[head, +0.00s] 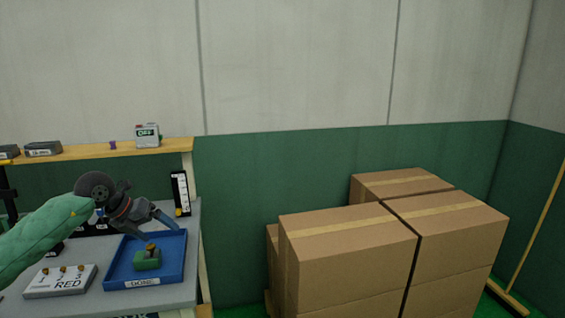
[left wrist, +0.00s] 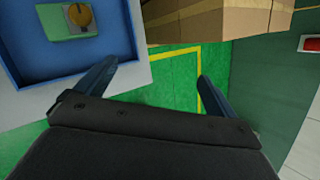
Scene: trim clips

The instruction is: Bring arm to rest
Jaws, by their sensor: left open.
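My left gripper (head: 152,225) is open above the blue tray in the head view, with its fingers pointing right and down. In the left wrist view, its two fingers (left wrist: 150,90) are spread apart with nothing between them; green floor shows beyond. The block also shows in the left wrist view (left wrist: 62,20), apart from the fingers. My right gripper is not in view.
A wooden shelf (head: 100,150) behind carries a box marked "OFF" (head: 147,135). Large cardboard boxes (head: 345,250) stand right of the table, with a gap between.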

